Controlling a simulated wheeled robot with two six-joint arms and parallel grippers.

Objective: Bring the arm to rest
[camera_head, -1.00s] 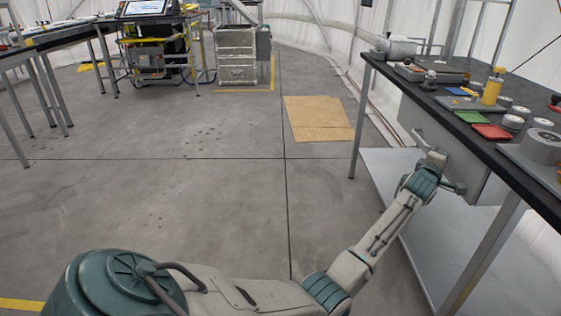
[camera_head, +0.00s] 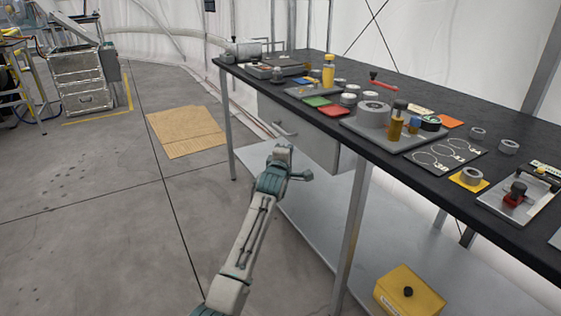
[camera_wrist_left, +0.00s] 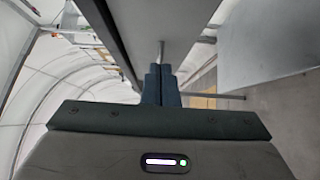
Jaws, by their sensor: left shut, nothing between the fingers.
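My left arm reaches up from the bottom of the head view. Its left gripper (camera_head: 283,150) is in front of the grey drawer box (camera_head: 310,137) under the black-topped bench (camera_head: 420,172), below the top's edge. In the left wrist view the two dark fingers (camera_wrist_left: 161,85) are together with nothing between them. Whether the gripper touches the drawer box I cannot tell; the fingertips are small in the head view. My right gripper is in no view.
Small parts, trays and cylinders crowd the bench top. A lower shelf (camera_head: 300,226) bears a yellow box (camera_head: 408,290). A bench leg (camera_head: 354,225) stands right of my arm. Cardboard (camera_head: 186,132) lies on the floor; the floor left of my arm is clear.

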